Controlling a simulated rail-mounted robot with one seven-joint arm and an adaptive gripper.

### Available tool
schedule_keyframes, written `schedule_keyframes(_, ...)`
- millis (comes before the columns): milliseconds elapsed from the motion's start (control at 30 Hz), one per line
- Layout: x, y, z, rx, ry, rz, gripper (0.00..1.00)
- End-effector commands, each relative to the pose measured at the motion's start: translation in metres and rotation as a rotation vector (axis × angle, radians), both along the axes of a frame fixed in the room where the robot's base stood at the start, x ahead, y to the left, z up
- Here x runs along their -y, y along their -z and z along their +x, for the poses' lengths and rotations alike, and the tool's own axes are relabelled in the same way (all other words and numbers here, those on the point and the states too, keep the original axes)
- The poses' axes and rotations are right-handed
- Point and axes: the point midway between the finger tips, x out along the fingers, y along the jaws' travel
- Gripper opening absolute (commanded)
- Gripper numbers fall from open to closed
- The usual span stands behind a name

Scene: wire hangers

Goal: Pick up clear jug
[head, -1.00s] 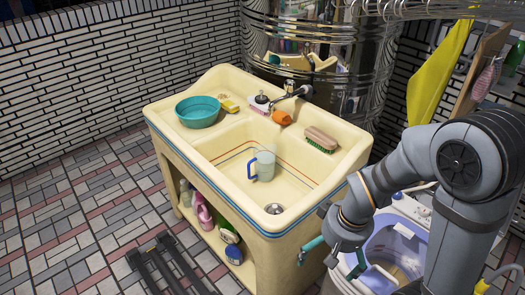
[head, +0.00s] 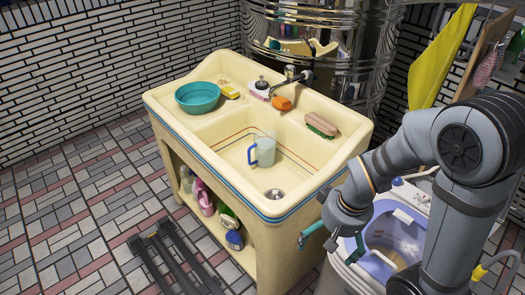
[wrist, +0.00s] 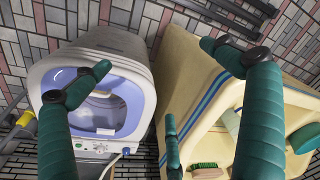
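The clear jug (head: 265,150) stands upright in the sink basin, with a blue handle on its left side. In the wrist view a pale shape (wrist: 230,122) in the basin, partly hidden by a finger, may be the jug. My gripper (head: 335,241) is at the right front corner of the sink, outside the basin and apart from the jug. In the wrist view my gripper (wrist: 155,72) has its green fingers spread wide, with nothing between them.
The cream sink (head: 185,143) holds a teal bowl (head: 198,97), a yellow sponge (head: 230,92), an orange item (head: 282,103), a brush (head: 321,126) and a faucet (head: 290,82). A washing machine (head: 395,238) stands to the right. Several bottles (head: 204,198) sit on the shelf below.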

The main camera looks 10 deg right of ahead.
Motion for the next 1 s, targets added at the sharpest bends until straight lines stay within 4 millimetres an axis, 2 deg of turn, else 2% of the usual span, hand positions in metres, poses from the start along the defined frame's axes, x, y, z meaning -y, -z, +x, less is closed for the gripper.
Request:
schedule_keyframes(67,0.0,0.0,0.0,0.0,0.0,0.0,0.92)
schedule_keyframes(1000,0.0,0.0,0.0,0.0,0.0,0.0,0.37)
